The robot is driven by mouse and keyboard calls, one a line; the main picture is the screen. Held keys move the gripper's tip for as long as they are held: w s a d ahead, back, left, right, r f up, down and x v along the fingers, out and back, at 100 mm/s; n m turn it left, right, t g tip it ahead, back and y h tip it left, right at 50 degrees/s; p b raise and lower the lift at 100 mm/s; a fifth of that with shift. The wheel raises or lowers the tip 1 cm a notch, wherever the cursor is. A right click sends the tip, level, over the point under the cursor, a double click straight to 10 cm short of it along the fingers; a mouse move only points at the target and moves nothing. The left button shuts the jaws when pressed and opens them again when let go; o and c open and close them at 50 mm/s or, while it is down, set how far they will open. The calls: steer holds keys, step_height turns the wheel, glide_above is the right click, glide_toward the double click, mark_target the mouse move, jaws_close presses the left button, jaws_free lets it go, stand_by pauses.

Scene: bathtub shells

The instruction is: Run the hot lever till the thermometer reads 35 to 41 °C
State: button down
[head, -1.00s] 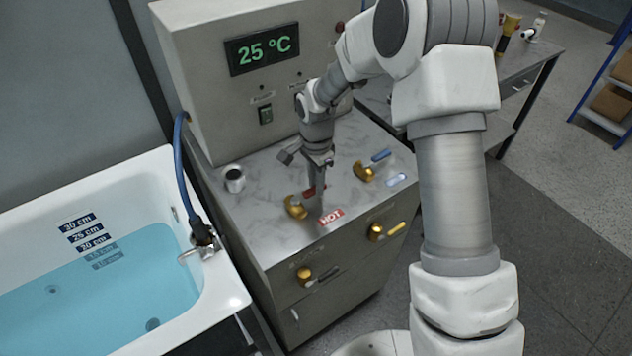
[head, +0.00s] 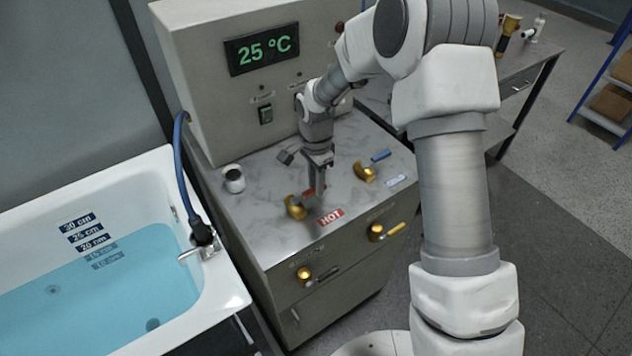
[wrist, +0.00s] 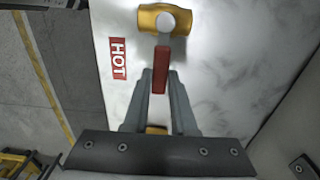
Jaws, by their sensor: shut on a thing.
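The thermometer (head: 261,49) on the grey cabinet reads 25 °C in green digits. The hot lever is a brass valve (head: 296,207) with a red handle, beside the red HOT label (head: 331,216). My gripper (head: 318,188) is over the handle, pointing down. In the wrist view, my gripper (wrist: 160,78) has its two fingers on either side of the red handle (wrist: 161,65), shut on it. The tub (head: 228,292) holds blue water.
A blue-handled brass lever (head: 366,172) stands to the right of the hot lever. A yellow-handled valve (head: 378,232) and a dark-handled valve (head: 305,275) are on the cabinet front. A small white-topped jar (head: 234,179) stands at left; a blue hose (head: 179,160) runs to the tub.

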stand_by(0.4)
steer(key=s+m+b, duration=0.1)
steer(key=m, duration=0.1)
steer(key=s+m+b, duration=0.1)
steer(key=m, duration=0.1)
steer(key=shift+d+b, duration=0.35)
steer(key=shift+d, duration=0.05)
steer(key=s+m, duration=0.1)
steer(key=m, duration=0.1)
steer(key=shift+s+m, duration=0.2)
steer(key=shift+m, duration=0.2)
steer(key=s+m, duration=0.1)
steer(key=s+m+p, duration=0.1)
steer(key=m, duration=0.1)
steer(key=shift+a+r+m, duration=0.1)
steer(key=shift+r+m, duration=0.1)
steer(key=shift+m, duration=0.1)
steer(key=s+m+p, duration=0.1)
steer(key=m+p, duration=0.1)
steer(key=s+a+m+p, duration=0.1)
steer(key=m, duration=0.1)
steer(key=shift+p, duration=0.4)
steer(key=shift+s+a+f+m+p, duration=0.1)
steer(key=shift+s+a+m+p, duration=0.2)
steer(key=shift+m+p, duration=0.55)
steer(key=shift+s+a+m+p, duration=0.2)
steer(key=shift+a+m+p, duration=0.15)
steer(key=shift+m+p, duration=0.5)
